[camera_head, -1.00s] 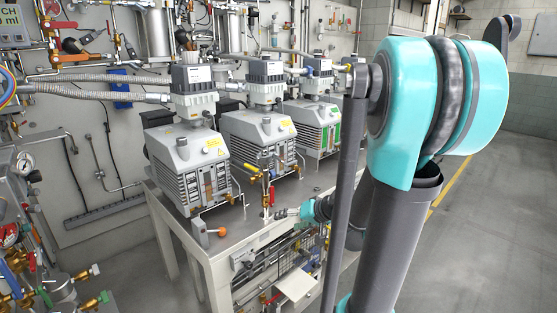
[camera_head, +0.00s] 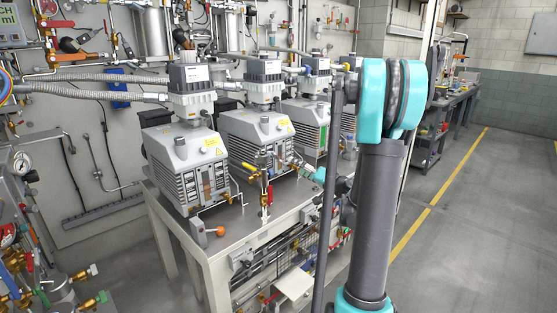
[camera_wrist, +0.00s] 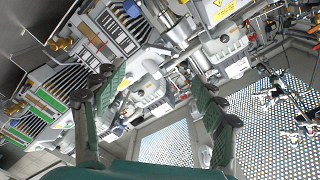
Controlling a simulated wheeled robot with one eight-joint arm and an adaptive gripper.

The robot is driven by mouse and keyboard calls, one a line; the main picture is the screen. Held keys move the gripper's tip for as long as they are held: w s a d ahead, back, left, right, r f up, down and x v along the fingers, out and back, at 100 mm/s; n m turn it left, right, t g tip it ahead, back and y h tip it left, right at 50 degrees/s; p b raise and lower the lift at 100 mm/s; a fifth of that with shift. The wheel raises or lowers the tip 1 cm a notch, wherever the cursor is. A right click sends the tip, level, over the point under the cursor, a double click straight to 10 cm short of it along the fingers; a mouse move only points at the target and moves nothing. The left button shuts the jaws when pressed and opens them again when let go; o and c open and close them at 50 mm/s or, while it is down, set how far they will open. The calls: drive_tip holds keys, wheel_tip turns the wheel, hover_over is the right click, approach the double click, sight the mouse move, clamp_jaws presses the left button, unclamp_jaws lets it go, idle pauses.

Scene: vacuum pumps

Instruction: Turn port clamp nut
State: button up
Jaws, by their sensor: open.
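A row of grey vacuum pumps stands on a bench: a near pump (camera_head: 185,165), a middle pump (camera_head: 258,140) and a further pump (camera_head: 306,125). Each of these carries a port fitting on top. I cannot single out the port clamp nut in either view. My gripper (camera_wrist: 160,92) is open, its two green-padded fingers spread apart. Through the gap the wrist view shows pump bodies and pale fittings, tilted. Nothing is held between the pads. In the head view the gripper end is small, beside the middle pump's right side, partly hidden by my arm.
Grey corrugated hoses (camera_head: 95,77) run to the pump tops. A red-handled valve (camera_head: 268,193) and an orange knob (camera_head: 219,231) stand at the bench's (camera_head: 205,247) front edge. Pipework and gauges crowd the left. Open floor (camera_head: 470,230) lies to the right.

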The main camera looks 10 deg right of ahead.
sight(277, 158)
drive_tip(key=x, duration=1.1)
drive_tip(key=shift+w+a, duration=0.25)
drive_tip(key=shift+c, duration=0.5)
drive_tip(key=c, duration=1.1)
drive_tip(key=shift+o, duration=0.2)
drive_tip(key=shift+m, duration=0.3)
drive_tip(key=m, duration=0.4)
drive_tip(key=shift+m, duration=2)
